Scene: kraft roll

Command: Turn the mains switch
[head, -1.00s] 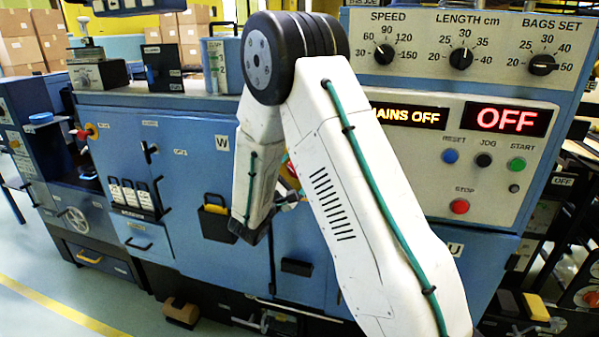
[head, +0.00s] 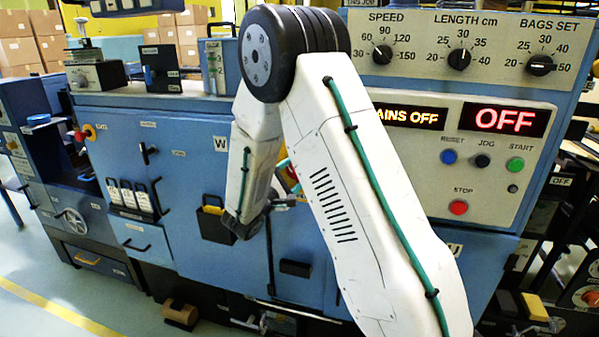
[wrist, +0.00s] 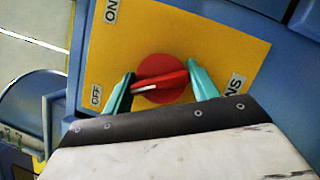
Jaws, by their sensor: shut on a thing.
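The mains switch (wrist: 162,80) is a red round rotary knob with a raised bar handle on a yellow plate (wrist: 185,35) in the wrist view. The white mark on its handle points left towards the OFF label; the ON label is at the upper left. My gripper (wrist: 161,83) has its teal fingers at the two ends of the handle and is shut on it. In the head view my arm hides most of the switch and my gripper. The display (head: 410,115) there reads "AINS OFF", its left end covered by my arm.
The blue machine front has a grey control panel (head: 470,185) with buttons and a lit OFF display (head: 508,120). A black holder (head: 214,222) and door handles stick out near my wrist. Open floor (head: 40,285) lies at the left.

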